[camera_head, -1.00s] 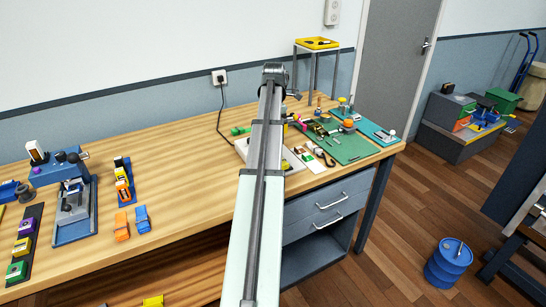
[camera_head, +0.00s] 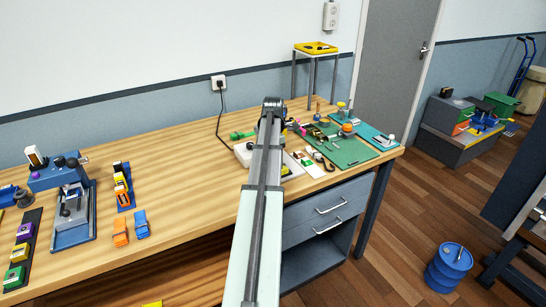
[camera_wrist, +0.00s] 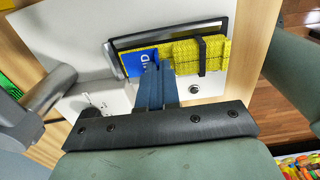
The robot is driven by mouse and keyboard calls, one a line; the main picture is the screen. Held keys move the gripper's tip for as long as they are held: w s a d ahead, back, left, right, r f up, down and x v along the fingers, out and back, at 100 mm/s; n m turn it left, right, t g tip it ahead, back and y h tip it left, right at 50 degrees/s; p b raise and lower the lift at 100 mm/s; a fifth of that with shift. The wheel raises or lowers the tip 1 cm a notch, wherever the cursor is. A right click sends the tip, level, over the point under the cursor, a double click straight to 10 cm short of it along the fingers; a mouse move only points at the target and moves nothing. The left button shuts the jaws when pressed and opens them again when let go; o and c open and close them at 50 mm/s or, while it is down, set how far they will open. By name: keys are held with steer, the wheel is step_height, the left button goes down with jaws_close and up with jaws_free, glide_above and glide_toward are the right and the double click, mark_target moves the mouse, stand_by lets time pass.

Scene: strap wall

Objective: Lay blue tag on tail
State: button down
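In the wrist view the blue tag (camera_wrist: 141,61), with white lettering, is at the tips of my gripper (camera_wrist: 159,66). The narrow fingers are close together and appear shut on the tag's right part, which they hide. The tag is over or against the left end of the yellow strap tail (camera_wrist: 185,53); whether it touches is unclear. A black band (camera_wrist: 201,56) crosses the strap to the right. The strap lies along a dark-edged plate on a white panel (camera_wrist: 85,55). In the head view my arm hides the gripper and tag.
A metal cylinder (camera_wrist: 52,88) stands close on the left in the wrist view. On the bench (camera_head: 190,165), a green mat (camera_head: 345,150) with small parts lies to the right. A blue fixture (camera_head: 72,215) and small blue and orange blocks are at left.

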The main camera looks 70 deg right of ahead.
steer(key=c, duration=1.8)
jaws_free()
steer(key=shift+f, duration=0.25)
steer(key=shift+o, duration=0.8)
steer(key=shift+r, duration=0.15)
step_height(320, 180, up, 12)
